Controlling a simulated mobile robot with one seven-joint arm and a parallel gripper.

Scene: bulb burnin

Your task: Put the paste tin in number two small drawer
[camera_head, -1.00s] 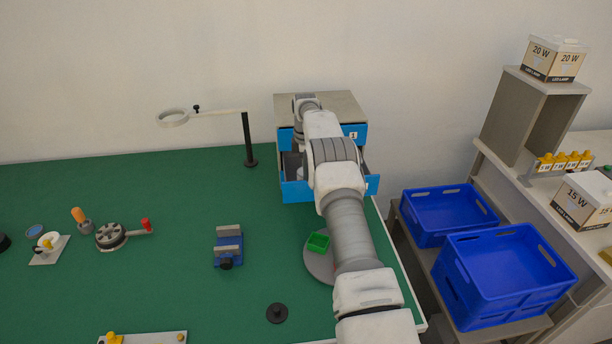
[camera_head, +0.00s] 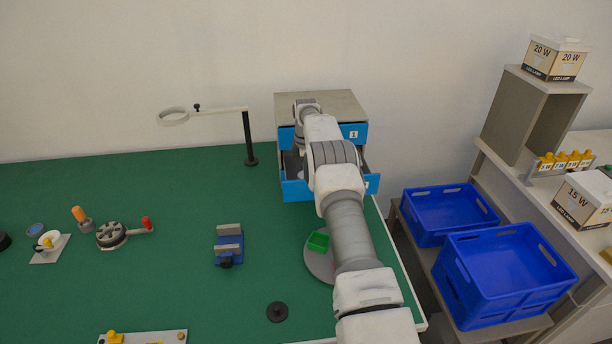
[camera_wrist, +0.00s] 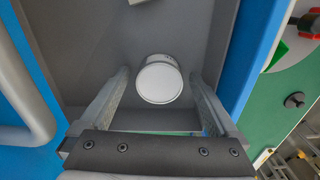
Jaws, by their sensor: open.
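A small blue-fronted drawer cabinet (camera_head: 345,100) stands at the back of the green bench. Its upper drawer, labelled 1, looks shut, and the lower drawer (camera_head: 296,190) is pulled out. In the wrist view a round white-topped tin (camera_wrist: 160,80) is inside the grey drawer (camera_wrist: 85,50). My gripper (camera_wrist: 160,105) is open, with a finger on either side of the tin and a visible gap to each. I cannot tell whether the tin rests on the drawer floor. In the head view my arm hides the gripper and the tin.
A magnifier on a black post (camera_head: 248,140) stands left of the cabinet. A blue vise (camera_head: 229,245) and a round plate with a green tray (camera_head: 318,241) are in front. Blue crates (camera_head: 505,275) stand at the right.

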